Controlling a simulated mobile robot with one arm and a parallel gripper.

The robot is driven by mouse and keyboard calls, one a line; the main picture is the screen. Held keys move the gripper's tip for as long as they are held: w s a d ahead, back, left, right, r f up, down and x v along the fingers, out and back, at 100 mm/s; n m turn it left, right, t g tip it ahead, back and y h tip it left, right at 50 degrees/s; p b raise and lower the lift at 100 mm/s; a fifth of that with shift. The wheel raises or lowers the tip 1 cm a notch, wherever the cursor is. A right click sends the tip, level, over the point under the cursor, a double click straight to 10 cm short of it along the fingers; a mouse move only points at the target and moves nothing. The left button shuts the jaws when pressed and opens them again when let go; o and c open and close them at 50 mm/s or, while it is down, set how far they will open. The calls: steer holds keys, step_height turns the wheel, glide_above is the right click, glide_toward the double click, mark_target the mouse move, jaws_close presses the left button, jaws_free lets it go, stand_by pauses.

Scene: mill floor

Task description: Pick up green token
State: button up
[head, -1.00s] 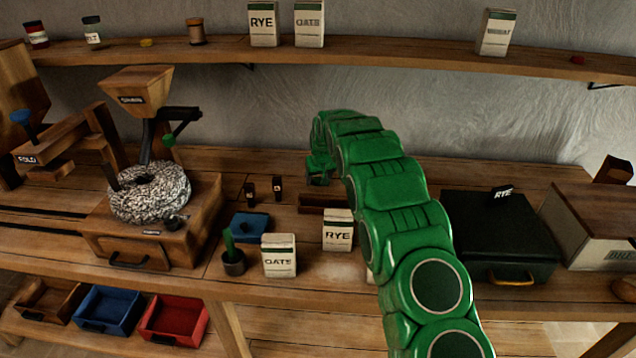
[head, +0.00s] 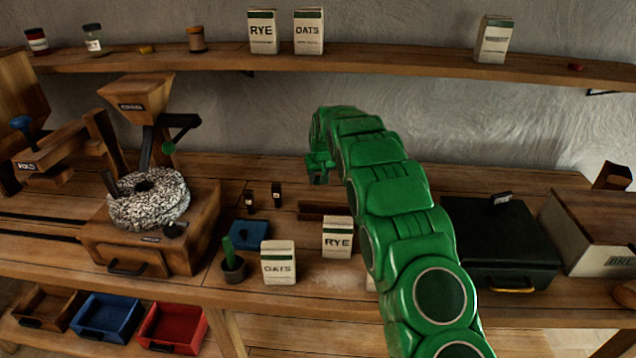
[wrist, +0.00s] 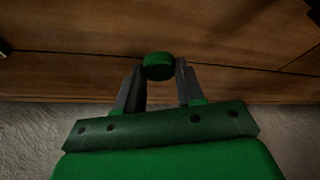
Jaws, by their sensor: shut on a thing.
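The green token (wrist: 158,66) is a small round green disc in the wrist view. My gripper (wrist: 160,80) is shut on it, with the token between the two dark fingertips. In the head view my gripper (head: 320,176) is low at the end of my green arm, above the back of the bench. The token cannot be made out there against the green of my arm.
A grain mill (head: 150,200) is at left, a black case (head: 500,240) at right. A shelf (head: 370,60) runs above.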

steer(key=shift+s+d+r, duration=0.2)
steer(key=shift+s+r, duration=0.5)
steer(key=shift+r, duration=0.05)
steer(key=s+d+r, duration=0.3)
steer(key=s+r, duration=0.5)
steer(key=s, duration=0.4)
